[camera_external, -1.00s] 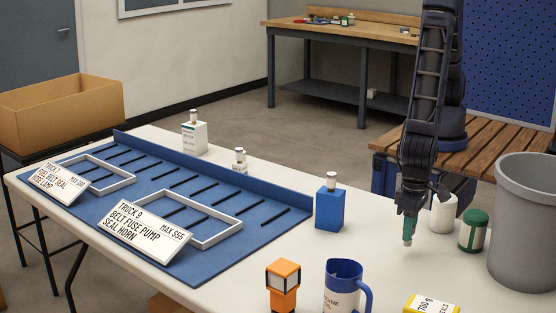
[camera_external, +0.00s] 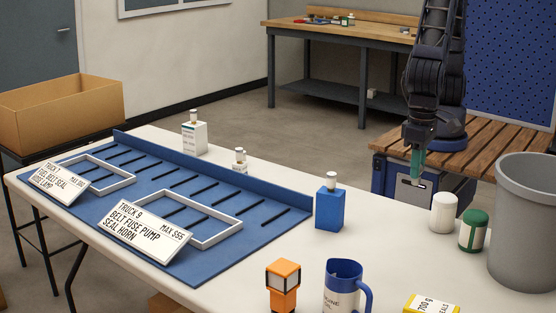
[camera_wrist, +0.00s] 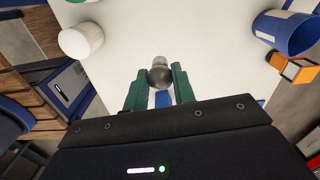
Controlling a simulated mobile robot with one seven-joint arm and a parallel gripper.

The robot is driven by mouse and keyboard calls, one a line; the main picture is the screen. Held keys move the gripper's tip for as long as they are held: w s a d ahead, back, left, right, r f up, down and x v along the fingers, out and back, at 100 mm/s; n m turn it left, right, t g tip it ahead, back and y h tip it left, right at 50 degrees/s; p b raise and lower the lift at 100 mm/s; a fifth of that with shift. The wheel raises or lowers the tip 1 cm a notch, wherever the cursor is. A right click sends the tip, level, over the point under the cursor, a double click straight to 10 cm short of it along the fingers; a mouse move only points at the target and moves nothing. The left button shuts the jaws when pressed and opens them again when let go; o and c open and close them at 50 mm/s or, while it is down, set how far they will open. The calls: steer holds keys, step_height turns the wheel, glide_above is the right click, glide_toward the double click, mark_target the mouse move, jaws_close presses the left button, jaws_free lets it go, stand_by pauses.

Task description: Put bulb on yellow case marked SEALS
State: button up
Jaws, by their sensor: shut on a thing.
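My gripper (camera_external: 417,168) has green fingers and hangs above the far right part of the white table. It is shut on the bulb. The wrist view shows the bulb (camera_wrist: 160,74) as a dark grey ball with a paler end, between the green fingertips. The yellow case (camera_external: 432,304) marked SEALS lies at the bottom edge of the external view, partly cut off, nearer the camera than my gripper. I cannot make it out in the wrist view.
A white canister (camera_external: 443,212), a green canister (camera_external: 473,230) and a grey bin (camera_external: 525,222) stand at the right. A blue jug (camera_external: 345,288), an orange lantern (camera_external: 283,286) and a blue bottle (camera_external: 330,207) stand on the table. The tabletop between the bottle and white canister is clear.

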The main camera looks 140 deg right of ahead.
steer(key=w+a+r, duration=0.2)
steer(key=w+a, duration=0.2)
steer(key=w, duration=0.4)
steer(key=w+a+r, duration=0.2)
steer(key=w+a, duration=0.3)
steer(key=w, duration=0.3)
step_height(320, 180, up, 2)
steer(key=m, duration=0.1)
glide_above(422, 297)
step_height(422, 297, down, 19)
steer(key=shift+s+f, duration=0.1)
steer(key=o, duration=0.8)
